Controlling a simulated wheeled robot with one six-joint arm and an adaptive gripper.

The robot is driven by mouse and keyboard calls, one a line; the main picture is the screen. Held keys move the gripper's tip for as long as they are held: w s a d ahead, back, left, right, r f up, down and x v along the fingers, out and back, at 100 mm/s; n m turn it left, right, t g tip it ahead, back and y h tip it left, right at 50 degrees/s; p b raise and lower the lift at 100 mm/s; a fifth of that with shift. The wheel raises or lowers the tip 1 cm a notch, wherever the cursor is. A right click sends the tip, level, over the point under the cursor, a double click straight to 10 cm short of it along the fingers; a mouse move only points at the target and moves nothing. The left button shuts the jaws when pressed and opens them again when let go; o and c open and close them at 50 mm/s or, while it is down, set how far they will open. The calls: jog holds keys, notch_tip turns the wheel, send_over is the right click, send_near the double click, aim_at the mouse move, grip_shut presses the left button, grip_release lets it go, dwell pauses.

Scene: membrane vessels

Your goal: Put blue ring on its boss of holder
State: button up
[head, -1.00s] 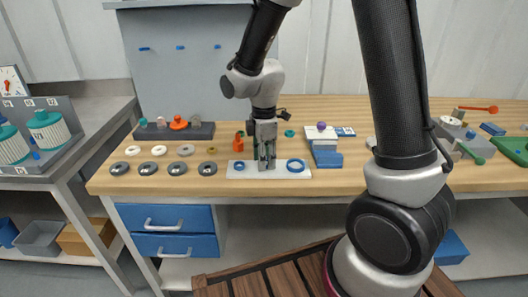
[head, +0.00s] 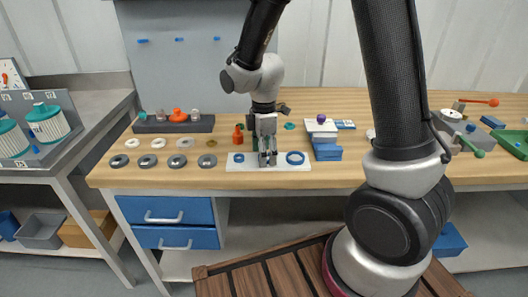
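My gripper (head: 267,160) points straight down over the middle of the plate, between the two rings. Its fingertips are at or just above the plate. A small blue spot shows by the fingers, too small to identify. Whether the fingers hold anything is unclear. I cannot tell which part is the holder's boss for the blue ring.
A dark grey rack (head: 180,126) with several small parts stands at the back left. Several grey and white rings lie before it. An orange part (head: 238,135) stands behind the plate. Blue blocks (head: 327,152) with a white plate are to the right. The front bench strip is clear.

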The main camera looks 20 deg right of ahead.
notch_tip(320, 180, up, 12)
dwell(0.4)
dwell(0.4)
jog(key=s+d+r+m+t, duration=0.2)
jog(key=s+d+r+m, duration=0.2)
jog(key=s+d+m, duration=0.3)
jog(key=s+d+r+m+t, duration=0.2)
jog(key=s+d+r+m, duration=0.3)
jog(key=s+d+m, duration=0.3)
jog(key=s+m, duration=0.2)
jog(key=s, duration=0.2)
jog(key=shift+d+r, duration=0.2)
jog(key=shift+r, duration=0.05)
dwell(1.1)
